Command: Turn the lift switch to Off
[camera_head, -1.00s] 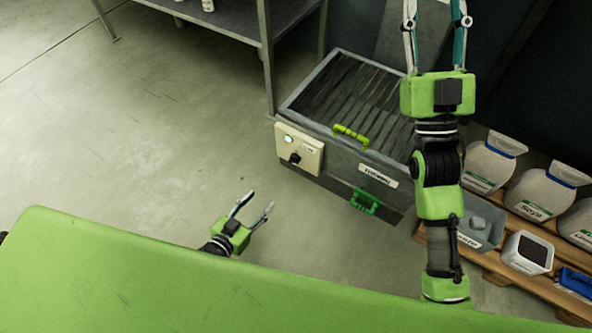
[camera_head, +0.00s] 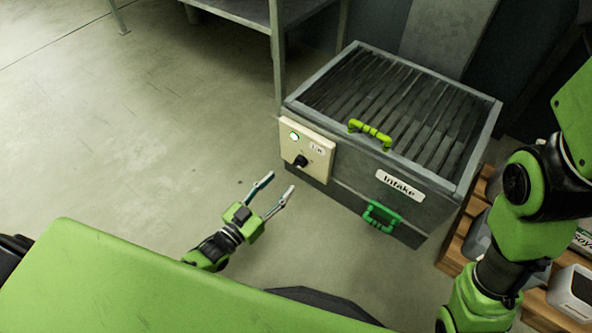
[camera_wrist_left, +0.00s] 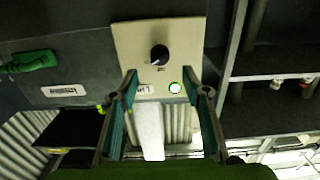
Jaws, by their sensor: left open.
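The lift switch is a black rotary knob (camera_head: 301,161) on a cream control panel (camera_head: 318,152) on the left end of the grey intake box. A lit green-white lamp (camera_head: 294,136) and a small label sit on the same panel. In the left wrist view the knob (camera_wrist_left: 159,53) and lamp (camera_wrist_left: 175,88) show upside down, ahead of the fingers. My left gripper (camera_head: 277,193) is open and empty, below and left of the panel, apart from the knob. My right arm (camera_head: 535,215) is at the right edge; its gripper is out of frame.
The intake box (camera_head: 400,200) has a slatted top, a yellow-green handle (camera_head: 370,134) and a green front handle (camera_head: 381,216). A metal shelf (camera_head: 279,70) stands behind and left of it. A pallet (camera_head: 455,245) with containers is at right. The floor at left is clear.

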